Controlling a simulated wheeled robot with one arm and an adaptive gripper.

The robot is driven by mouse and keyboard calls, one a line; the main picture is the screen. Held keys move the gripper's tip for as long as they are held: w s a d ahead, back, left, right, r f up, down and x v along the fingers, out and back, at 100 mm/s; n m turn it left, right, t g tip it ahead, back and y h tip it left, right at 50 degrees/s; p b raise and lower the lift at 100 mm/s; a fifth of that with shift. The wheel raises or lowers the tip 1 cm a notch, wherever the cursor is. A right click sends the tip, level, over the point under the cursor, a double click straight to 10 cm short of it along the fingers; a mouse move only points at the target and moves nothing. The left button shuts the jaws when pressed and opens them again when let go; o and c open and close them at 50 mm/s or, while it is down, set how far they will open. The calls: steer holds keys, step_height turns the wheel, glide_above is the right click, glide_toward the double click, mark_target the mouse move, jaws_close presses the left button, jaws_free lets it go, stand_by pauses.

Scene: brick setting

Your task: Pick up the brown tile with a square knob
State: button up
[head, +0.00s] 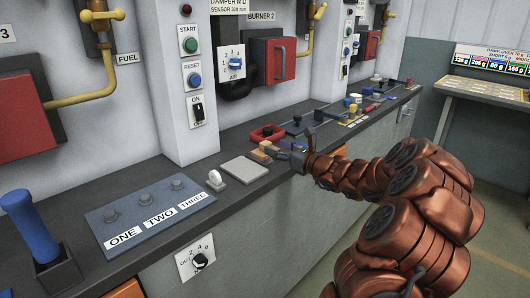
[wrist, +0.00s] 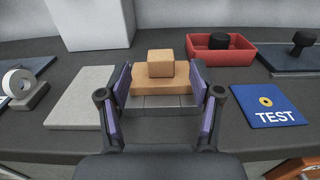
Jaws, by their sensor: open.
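My gripper (wrist: 160,83) is open, with one purple-padded finger on each side of the tile. I cannot tell whether either finger touches it. In the head view the tile (head: 262,152) shows small at the tip of my gripper (head: 275,150), partly hidden by it.
A grey plate (wrist: 82,98) lies left of the tile, with a white roll on a holder (wrist: 18,84) beyond it. A red tray (wrist: 248,55) holding a black knob stands behind right. A blue TEST card (wrist: 266,106) lies at right. A white pillar (wrist: 90,24) rises behind.

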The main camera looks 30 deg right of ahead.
mark_target(269, 144)
steer(key=shift+f+x, duration=0.2)
steer(key=shift+x, duration=2.05)
jaws_close()
steer(key=shift+r, duration=0.1)
